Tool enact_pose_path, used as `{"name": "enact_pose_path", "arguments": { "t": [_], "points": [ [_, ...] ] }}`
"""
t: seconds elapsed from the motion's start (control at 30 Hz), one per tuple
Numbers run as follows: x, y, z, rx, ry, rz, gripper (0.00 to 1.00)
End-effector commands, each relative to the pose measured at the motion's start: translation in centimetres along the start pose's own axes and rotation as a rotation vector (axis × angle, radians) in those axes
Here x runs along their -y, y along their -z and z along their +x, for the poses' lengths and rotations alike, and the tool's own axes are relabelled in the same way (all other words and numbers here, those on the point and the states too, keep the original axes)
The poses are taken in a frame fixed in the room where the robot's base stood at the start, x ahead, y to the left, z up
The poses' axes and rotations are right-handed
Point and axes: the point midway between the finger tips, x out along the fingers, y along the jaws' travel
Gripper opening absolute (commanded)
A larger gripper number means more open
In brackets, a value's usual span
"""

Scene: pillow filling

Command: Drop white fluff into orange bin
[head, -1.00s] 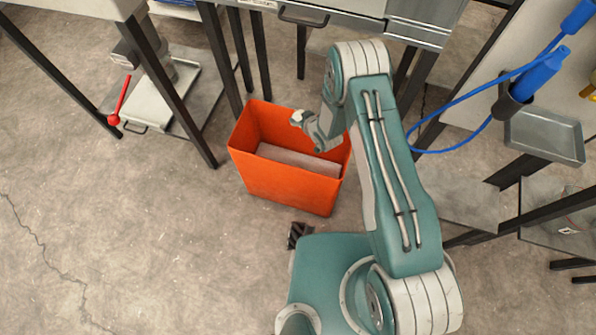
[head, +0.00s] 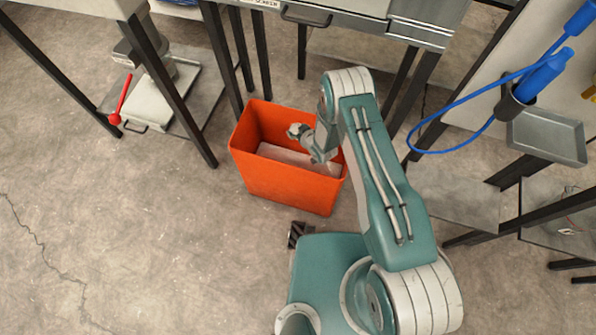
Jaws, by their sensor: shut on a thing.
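The orange bin (head: 282,183) stands upright on the floor, open at the top, in the middle of the head view. A pale, flat layer (head: 283,154) shows inside it; I cannot tell whether this is fluff or the bin's bottom. My gripper (head: 299,131) appears small and pale at the end of my arm, above the bin's opening and within its rim. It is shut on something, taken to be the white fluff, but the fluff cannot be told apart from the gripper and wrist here.
A metal table (head: 350,20) stands behind the bin, its dark legs close to the bin's back. A low shelf with a red-handled device (head: 160,95) is at the left. Blue tools with a hose (head: 540,75) and a metal tray (head: 545,137) are at the right. The left floor is clear.

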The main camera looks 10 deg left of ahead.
Motion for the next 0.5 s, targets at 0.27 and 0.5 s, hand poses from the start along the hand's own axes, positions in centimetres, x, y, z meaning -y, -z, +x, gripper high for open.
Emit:
{"name": "enact_pose_path", "arguments": {
  "t": [0.27, 0.5],
  "points": [
    [-0.02, 0.04, -0.01, 0.000, -0.001, 0.000, 1.00],
    [0.02, 0.04, 0.04, 0.001, -0.001, -0.001, 1.00]
  ]
}}
